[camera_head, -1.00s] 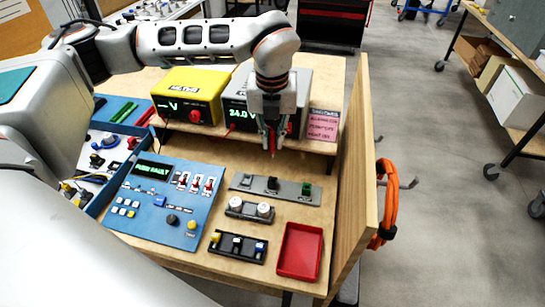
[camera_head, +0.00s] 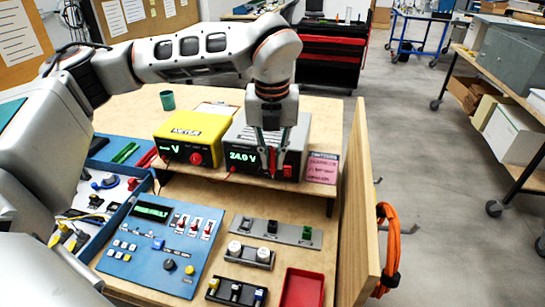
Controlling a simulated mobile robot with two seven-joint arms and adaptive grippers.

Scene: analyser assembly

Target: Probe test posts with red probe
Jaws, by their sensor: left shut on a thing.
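My left gripper (camera_head: 272,148) points down and is shut on the red probe (camera_head: 272,160). It holds the probe in front of the grey power supply, which reads 24.0 V, and its tip is clear of the bench strips. A strip with two white round caps (camera_head: 249,254) and a black strip with yellow, white and blue parts (camera_head: 236,291) lie nearer still. I cannot tell which of these are the test posts. My right gripper is out of view.
The yellow meter (camera_head: 193,138) and grey power supply (camera_head: 235,141) stand on a raised shelf. A blue control panel (camera_head: 150,262) lies left, and a red tray (camera_head: 302,287) at front right. An upright wooden board (camera_head: 362,200) closes the right side, with orange cable (camera_head: 387,245) outside.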

